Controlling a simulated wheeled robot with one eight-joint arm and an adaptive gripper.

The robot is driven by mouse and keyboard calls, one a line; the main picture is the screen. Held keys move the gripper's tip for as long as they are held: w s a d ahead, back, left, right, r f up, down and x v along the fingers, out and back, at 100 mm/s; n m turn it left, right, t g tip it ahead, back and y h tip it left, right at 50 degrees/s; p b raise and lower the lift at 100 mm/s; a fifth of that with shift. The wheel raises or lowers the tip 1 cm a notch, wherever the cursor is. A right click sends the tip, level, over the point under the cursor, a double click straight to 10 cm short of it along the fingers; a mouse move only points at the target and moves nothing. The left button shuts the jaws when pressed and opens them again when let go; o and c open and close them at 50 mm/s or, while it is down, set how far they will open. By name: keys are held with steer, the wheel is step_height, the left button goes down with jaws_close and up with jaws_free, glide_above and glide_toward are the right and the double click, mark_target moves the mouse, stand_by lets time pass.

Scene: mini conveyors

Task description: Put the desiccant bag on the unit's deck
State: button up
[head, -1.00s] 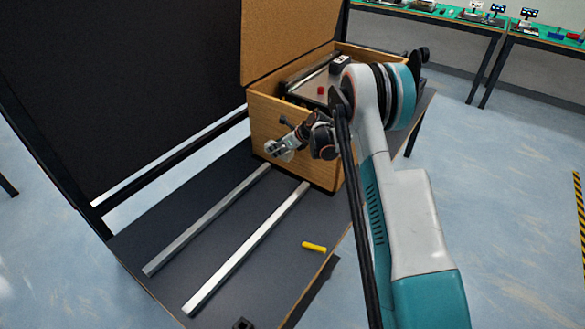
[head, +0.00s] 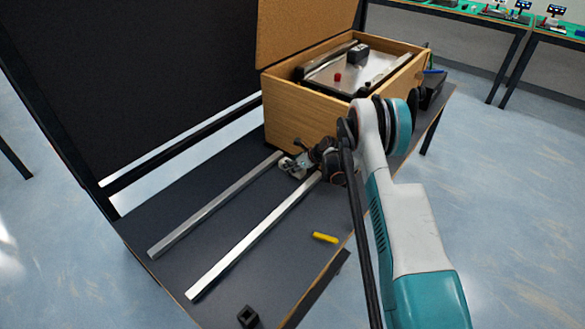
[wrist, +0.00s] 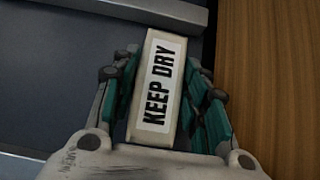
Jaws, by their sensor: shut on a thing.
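The desiccant bag (wrist: 157,90) is a pale block-like packet with a white "KEEP DRY" label. In the wrist view it lies lengthwise between the teal-jointed fingers of my gripper (wrist: 162,92), which is shut on it. In the head view my gripper (head: 291,165) is low in front of the wooden crate, near the far ends of the two rails; the bag is hard to make out there. The unit, with its grey metal deck (head: 382,66), sits inside the open crate (head: 290,108). A red button and a black box show on the unit.
Two metal rails (head: 250,240) run along the dark bench (head: 180,215). A yellow cylinder (head: 325,237) and a small black block (head: 248,316) lie near its front. The crate's raised lid (head: 305,30) stands at the back. The crate wall (wrist: 270,90) is close right of my gripper.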

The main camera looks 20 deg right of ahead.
steer(key=shift+f, duration=0.2)
steer(key=o, duration=1.2)
